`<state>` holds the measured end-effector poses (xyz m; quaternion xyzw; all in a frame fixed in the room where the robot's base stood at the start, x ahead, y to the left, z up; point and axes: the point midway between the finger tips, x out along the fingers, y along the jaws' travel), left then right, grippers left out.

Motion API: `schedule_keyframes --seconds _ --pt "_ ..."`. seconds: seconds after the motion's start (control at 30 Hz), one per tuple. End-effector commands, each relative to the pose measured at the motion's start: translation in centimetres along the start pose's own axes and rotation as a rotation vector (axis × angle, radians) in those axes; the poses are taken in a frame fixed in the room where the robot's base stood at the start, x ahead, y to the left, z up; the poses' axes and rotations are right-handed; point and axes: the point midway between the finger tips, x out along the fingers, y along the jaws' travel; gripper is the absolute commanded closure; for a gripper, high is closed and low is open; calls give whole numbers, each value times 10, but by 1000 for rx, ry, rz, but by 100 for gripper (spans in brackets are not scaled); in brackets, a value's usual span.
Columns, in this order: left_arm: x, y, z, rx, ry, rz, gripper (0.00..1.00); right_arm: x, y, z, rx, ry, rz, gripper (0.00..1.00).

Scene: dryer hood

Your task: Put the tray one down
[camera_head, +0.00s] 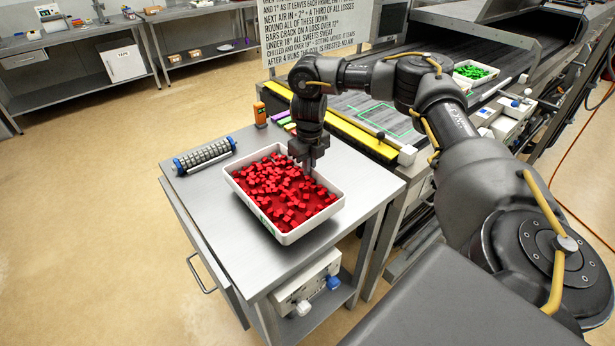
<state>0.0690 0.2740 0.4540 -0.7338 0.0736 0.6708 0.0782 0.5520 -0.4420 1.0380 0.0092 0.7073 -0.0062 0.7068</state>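A white rectangular tray (289,237) full of small red cubes (285,190) is at the steel side table (220,222). It looks level, and I cannot tell whether its underside touches the table top. My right gripper (308,168) points down at the tray's back right rim, its fingers at the rim. The fingers are small and dark here, so I cannot tell whether they are closed on the rim. My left gripper is not in view.
A grey ribbed roller (204,157) with blue ends lies at the table's back left. An orange device (260,115) stands at the back edge. The conveyor (375,112) runs behind, with a tray of green pieces (474,73). Bare table shows left of the tray.

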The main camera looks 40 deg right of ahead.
Motion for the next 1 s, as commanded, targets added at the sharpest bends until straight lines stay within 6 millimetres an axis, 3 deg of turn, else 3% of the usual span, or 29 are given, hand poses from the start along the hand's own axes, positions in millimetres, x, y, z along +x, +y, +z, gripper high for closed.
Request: schedule_keyframes --seconds 0.13,0.47,0.9,1.0 --pt "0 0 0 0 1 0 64 2 1 3 0 -2 2 100" --pt "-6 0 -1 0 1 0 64 34 1 5 1 2 3 100" --pt "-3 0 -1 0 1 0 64 40 1 6 0 0 2 100" --pt "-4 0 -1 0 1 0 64 40 0 5 0 1 0 84"
